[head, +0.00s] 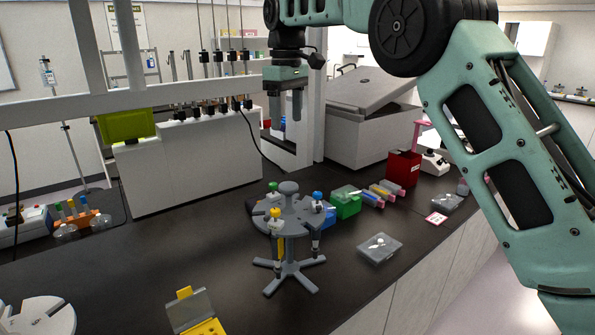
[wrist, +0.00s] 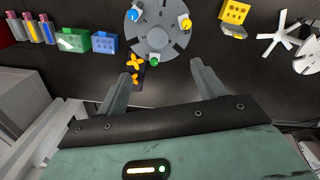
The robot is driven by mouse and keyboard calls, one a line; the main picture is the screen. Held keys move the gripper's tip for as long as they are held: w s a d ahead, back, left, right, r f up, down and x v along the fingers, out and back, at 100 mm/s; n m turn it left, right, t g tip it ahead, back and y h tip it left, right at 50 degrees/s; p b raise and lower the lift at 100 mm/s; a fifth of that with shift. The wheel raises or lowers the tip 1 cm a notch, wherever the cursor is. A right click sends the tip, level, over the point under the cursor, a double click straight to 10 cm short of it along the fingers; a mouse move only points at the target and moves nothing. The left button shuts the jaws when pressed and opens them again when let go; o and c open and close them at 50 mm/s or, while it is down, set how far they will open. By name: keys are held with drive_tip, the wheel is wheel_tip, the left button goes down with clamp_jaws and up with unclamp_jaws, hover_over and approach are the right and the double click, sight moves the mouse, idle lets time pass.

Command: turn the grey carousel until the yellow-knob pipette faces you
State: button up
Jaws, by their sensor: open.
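The grey carousel (head: 289,206) stands on a five-footed base on the dark bench, with a round knob on top. The yellow-knob pipette (head: 275,214) hangs at its near side, a little left of centre. A blue-knob pipette (head: 317,196) hangs at the right and a green-knob one (head: 272,187) at the back left. My gripper (head: 286,118) is open and empty, pointing down, higher than the carousel and apart from it. In the wrist view the carousel (wrist: 158,38) lies beyond my fingertips (wrist: 161,70), its green knob nearest them and the yellow knob (wrist: 186,23) farther right.
A white machine (head: 190,165) and a white frame post (head: 310,85) stand behind.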

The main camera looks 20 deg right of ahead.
drive_tip(key=p, duration=0.4)
approach(290, 184)
wheel_tip(290, 184, down, 9)
drive_tip(key=shift+s+a+r, duration=0.1)
drive_tip(key=shift+a+r, duration=0.05)
drive_tip(key=shift+r, duration=0.05)
drive_tip(key=c, duration=1.4)
